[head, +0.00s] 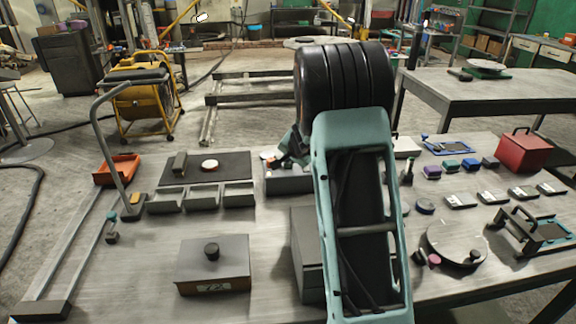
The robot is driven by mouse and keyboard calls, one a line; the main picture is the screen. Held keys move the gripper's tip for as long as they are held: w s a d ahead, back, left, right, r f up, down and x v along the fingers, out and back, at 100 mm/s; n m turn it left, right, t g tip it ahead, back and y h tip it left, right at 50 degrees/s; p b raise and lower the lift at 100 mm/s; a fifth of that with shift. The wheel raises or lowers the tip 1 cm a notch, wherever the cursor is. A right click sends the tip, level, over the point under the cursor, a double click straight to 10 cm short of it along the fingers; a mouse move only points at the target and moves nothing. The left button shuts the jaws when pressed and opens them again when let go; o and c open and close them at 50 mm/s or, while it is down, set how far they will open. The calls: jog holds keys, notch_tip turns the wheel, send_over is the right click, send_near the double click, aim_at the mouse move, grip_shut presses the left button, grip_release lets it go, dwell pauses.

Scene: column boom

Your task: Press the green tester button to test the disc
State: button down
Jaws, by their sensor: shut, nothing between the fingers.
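The grey box (287,186) that seems to be the tester stands mid-table, just left of my arm. A small pale, reddish round thing shows at its top left; I cannot tell whether it is the disc. My gripper (284,160) is over the top of this box, small and partly hidden by my arm. It is shut and empty. I cannot tell whether it touches the box. No green button can be made out; the gripper and arm cover part of the box's top. Another disc, white and reddish (210,165), lies on a dark mat (233,165) to the left.
Several grey trays (203,199) line the mat's front. A lidded grey box (213,264) stands at front left, near a bent grey post (112,150) and an orange bin (118,169). Right of my arm are a round plate (455,242), small coloured blocks and a red box (522,152).

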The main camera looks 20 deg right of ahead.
aim_at(289, 166)
dwell(0.4)
jog(key=shift+r+p, duration=0.7)
jog(key=shift+r, duration=0.1)
notch_tip(289, 166, up, 5)
jog(key=p, duration=0.4)
jog(key=shift+r, duration=0.1)
dwell(0.5)
